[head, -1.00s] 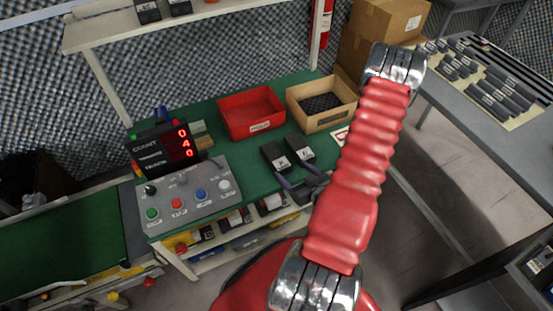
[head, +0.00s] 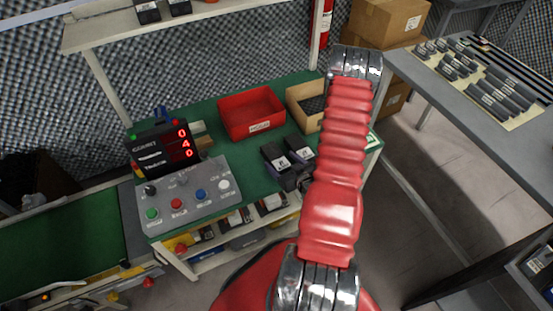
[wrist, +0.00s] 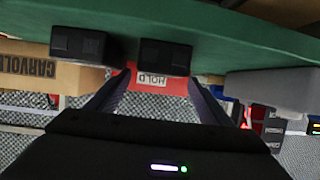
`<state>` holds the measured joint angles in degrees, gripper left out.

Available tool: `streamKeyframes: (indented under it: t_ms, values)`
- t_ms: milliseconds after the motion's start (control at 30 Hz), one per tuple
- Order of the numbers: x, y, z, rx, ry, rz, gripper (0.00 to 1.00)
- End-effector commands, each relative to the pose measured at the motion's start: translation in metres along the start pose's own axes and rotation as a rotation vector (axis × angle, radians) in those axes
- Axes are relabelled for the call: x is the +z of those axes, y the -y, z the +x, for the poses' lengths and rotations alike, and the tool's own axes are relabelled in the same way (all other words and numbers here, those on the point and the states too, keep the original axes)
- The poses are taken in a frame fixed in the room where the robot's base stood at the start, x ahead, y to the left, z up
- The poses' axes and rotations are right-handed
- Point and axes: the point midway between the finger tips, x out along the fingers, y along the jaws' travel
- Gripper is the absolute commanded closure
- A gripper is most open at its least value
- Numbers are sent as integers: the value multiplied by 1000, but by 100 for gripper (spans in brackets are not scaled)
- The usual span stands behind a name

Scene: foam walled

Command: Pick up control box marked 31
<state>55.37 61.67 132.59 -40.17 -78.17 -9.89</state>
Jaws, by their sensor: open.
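Two dark control boxes stand side by side on the green table, a left one (head: 274,159) and a right one (head: 299,150). Each has a pale label on top, too small to read, so I cannot tell which is marked 31. My gripper (head: 301,183) is at their near side, partly hidden behind my arm. The wrist view is upside down. There my open gripper (wrist: 158,80) has its fingers spread, and the left box (wrist: 165,57) appears ahead between the fingertips, with no visible grip. The right box (wrist: 78,44) is beside it.
A red bin (head: 251,112) and a tan carton (head: 302,95) stand behind the boxes. A grey button panel (head: 187,197) and a count display (head: 163,148) are to the left. A grey table (head: 450,110) with several parts is at the right.

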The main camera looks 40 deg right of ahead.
Motion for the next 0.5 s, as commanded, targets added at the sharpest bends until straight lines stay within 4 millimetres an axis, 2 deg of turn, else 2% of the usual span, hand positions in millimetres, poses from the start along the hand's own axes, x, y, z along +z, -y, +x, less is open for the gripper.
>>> streamKeyframes:
  t_ms: [167, 500]
  values:
    - [0, 0, 4, -1, -1, -2, 27]
    - [-1, 0, 45, -2, -1, -1, 27]
